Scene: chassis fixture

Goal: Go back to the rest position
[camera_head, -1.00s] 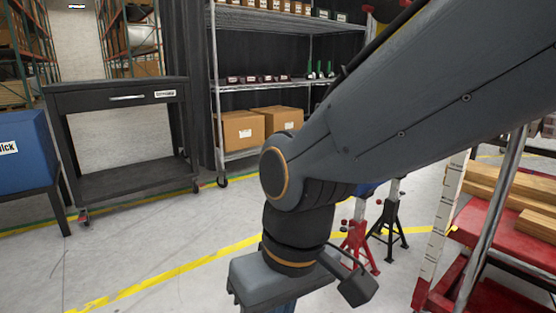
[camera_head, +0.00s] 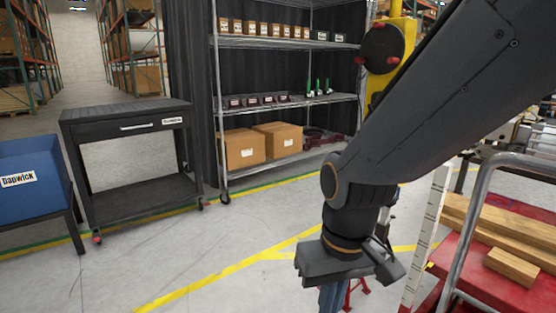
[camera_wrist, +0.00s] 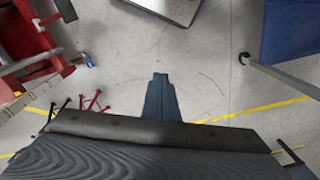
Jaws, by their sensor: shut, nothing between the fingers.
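My gripper (camera_head: 333,298) hangs pointing down below the grey wrist, right of the middle in the head view, partly cut off by the bottom edge. In the wrist view its blue-grey fingers (camera_wrist: 160,88) are together, with nothing between them. Bare grey floor lies beneath the fingers, and they touch nothing there. My arm reaches in from the upper right of the head view, bent at the elbow. No object is held.
A black cart (camera_head: 128,113) and a blue bin (camera_head: 32,178) stand at left. A wire shelf (camera_head: 290,98) with boxes is behind. A red cart (camera_head: 505,245) with wood blocks (camera_head: 512,266) is close at right. The floor at left centre is clear.

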